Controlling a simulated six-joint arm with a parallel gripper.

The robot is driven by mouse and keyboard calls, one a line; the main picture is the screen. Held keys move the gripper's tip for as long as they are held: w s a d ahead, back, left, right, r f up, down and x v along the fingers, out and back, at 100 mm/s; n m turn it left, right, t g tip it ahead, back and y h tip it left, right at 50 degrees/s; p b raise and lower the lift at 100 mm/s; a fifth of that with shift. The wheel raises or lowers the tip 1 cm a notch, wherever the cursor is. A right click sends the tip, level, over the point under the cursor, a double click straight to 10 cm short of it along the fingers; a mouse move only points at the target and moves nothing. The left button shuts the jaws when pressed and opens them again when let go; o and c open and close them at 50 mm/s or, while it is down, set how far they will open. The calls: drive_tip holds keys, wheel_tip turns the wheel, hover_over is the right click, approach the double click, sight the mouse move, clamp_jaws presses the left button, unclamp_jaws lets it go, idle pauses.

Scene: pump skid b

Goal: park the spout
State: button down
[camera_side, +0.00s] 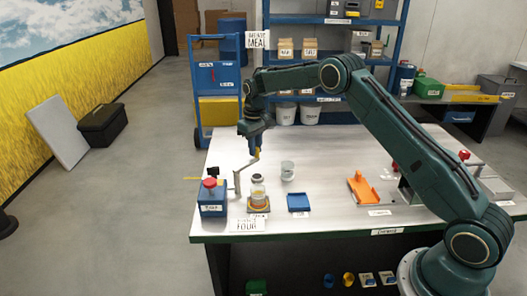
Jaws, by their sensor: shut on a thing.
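The spout (238,179) is a thin grey bent pipe. It rises beside the blue pump box (212,207), which has a red button on top, and its upper arm slants up to the right. My gripper (256,152) points down and is shut on the spout's raised right end, near a small yellow part. The fingers are small here and partly hide the grip. A clear jar (258,190) with amber contents stands upright on an orange-yellow pad (258,209), below and slightly right of my gripper, apart from it.
A clear cup (287,171) and a blue tray (298,203) stand right of the jar. An orange cradle (362,189) lies further right. A label card (247,225) lies at the table's front edge. A blue shelf and cart stand behind.

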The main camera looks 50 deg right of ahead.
drive_tip(key=c, duration=1.4)
unclamp_jaws()
drive_tip(key=shift+a, duration=0.1)
drive_tip(key=shift+o, duration=0.2)
drive_tip(key=shift+r, duration=0.1)
drive_tip(key=shift+r, duration=2.9)
